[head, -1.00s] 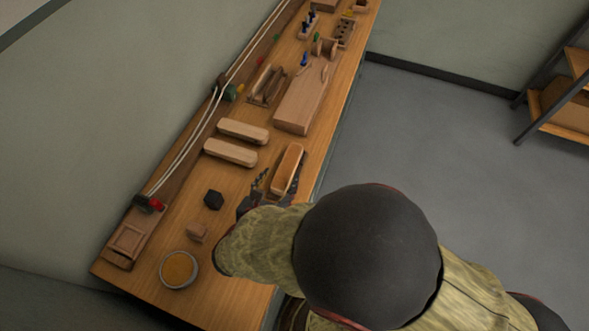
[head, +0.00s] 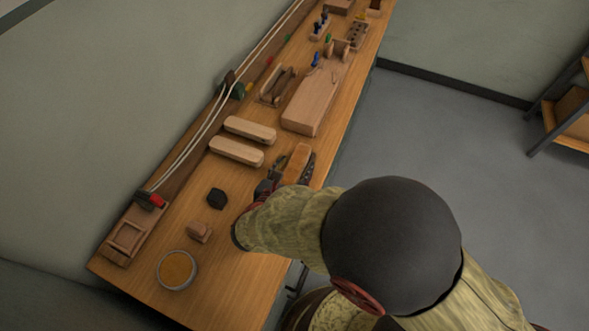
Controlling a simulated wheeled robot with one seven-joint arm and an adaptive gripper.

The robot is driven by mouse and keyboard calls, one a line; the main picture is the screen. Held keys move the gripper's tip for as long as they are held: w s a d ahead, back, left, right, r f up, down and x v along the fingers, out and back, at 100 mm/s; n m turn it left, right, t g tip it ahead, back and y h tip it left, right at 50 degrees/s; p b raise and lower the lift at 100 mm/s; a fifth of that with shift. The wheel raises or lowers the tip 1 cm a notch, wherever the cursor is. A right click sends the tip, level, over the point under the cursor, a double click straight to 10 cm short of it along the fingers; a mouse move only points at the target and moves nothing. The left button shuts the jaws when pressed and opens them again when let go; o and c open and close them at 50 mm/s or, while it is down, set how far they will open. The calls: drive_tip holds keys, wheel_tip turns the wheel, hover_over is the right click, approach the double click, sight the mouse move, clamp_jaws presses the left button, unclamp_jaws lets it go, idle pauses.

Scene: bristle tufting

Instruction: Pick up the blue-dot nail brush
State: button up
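No blue dot shows clearly on any brush, so I cannot tell which piece is the blue-dot nail brush. A brown oblong wooden block (head: 299,157) lies near the bench's front edge. My gripper (head: 294,168) is at its near end, with dark fingers along its left and right sides. My arm hides the near part of the block, and whether the fingers touch it is unclear. A small wooden block (head: 200,231) sits at the near left. A small blue item (head: 316,59) stands beyond the large wooden block (head: 312,100).
Two pale oblong blocks (head: 237,151) lie left of my gripper. A black block (head: 216,198) and a round dish with amber contents (head: 177,269) are nearer. A rail with white cords (head: 195,145) runs along the wall. Bare bench (head: 235,285) shows at the near end.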

drive_tip(key=shift+c, duration=1.4)
drive_tip(key=c, duration=1)
drive_tip(key=shift+r, duration=0.1)
